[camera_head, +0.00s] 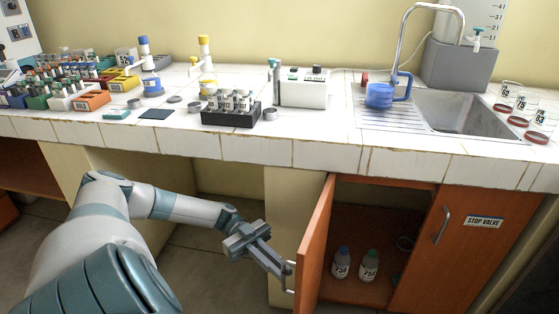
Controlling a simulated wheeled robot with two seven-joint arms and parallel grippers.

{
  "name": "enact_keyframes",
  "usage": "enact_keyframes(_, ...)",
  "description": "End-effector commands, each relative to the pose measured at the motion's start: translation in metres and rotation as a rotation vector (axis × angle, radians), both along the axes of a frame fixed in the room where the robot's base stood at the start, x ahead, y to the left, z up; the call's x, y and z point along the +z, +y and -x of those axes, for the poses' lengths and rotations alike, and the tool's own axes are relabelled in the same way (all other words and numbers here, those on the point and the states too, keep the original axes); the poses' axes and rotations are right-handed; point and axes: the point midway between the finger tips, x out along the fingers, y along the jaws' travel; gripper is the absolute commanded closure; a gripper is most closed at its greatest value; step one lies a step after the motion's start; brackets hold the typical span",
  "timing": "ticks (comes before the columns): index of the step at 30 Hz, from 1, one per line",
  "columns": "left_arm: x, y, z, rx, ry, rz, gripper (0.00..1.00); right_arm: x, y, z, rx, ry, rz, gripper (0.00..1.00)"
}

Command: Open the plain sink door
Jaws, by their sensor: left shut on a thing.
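The plain sink door (315,248) is an orange-brown wooden panel under the sink, on the left of the cabinet. It stands swung open toward me, seen nearly edge-on, and the cabinet inside shows to its right. Its metal handle (290,277) is on the door's left-facing side. My left gripper (284,268) is shut on the handle, with its fingers hiding part of it. My right gripper is not in view.
The other sink door (437,250), labelled STOP VALVE, is closed. Two bottles (341,262) (369,266) stand inside the cabinet. The tiled counter (330,152) above carries racks, a blue mug (380,95) and the sink (460,112). Open floor lies left of the door.

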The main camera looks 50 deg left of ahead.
Motion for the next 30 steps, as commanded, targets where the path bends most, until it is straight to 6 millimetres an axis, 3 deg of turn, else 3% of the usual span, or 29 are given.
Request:
enact_keyframes(3,0.002,0.001,-0.004,0.009,-0.005,-0.001,1.00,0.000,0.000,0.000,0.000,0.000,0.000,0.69)
enact_keyframes(6,0.002,0.001,-0.004,0.009,-0.005,-0.002,0.72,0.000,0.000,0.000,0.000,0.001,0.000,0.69)
enact_keyframes(20,0.000,0.005,-0.002,0.005,-0.003,-0.001,0.72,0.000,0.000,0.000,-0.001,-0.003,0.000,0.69)
enact_keyframes(26,0.000,0.025,-0.002,0.007,-0.003,-0.003,0.72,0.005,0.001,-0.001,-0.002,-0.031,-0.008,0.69)
enact_keyframes(30,-0.001,0.048,-0.002,0.008,-0.003,-0.004,0.72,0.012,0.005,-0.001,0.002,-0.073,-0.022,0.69)
